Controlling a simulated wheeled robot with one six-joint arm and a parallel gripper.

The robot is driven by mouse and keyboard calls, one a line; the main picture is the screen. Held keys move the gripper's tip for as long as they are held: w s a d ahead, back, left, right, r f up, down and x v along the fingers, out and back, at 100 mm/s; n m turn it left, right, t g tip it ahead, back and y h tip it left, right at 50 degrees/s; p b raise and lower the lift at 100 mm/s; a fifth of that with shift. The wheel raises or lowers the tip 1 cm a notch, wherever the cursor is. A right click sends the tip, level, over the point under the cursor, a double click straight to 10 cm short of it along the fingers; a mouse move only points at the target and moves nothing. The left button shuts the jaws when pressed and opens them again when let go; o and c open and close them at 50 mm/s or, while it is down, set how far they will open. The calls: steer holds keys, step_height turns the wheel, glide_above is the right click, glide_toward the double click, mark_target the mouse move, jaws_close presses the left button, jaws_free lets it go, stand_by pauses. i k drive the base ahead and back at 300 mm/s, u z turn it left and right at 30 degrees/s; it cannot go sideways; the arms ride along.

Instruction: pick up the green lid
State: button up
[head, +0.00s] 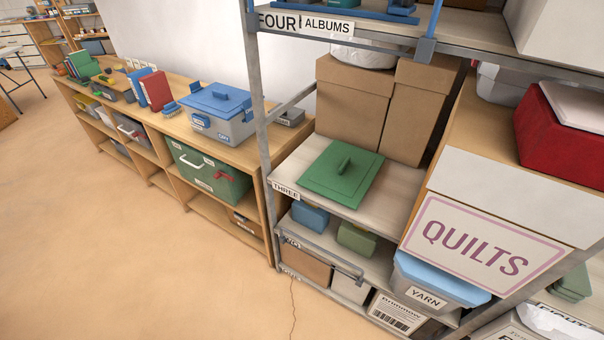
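The green lid (342,174) lies flat on the shelf board labelled THREE (381,200), near the board's front left. It is square, with a raised green bar handle in its middle. Nothing rests on it. My gripper does not show in the head view.
Tall cardboard boxes (352,105) stand behind the lid. A metal post (257,110) rises at the shelf's left front corner. A QUILTS box (480,245) is to the right. The shelf above (470,30) overhangs. The floor (130,240) at left is clear.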

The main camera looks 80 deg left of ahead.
mark_target(345, 172)
steer(key=k, duration=0.4)
steer(key=u, duration=2.65)
steer(key=i, duration=1.5)
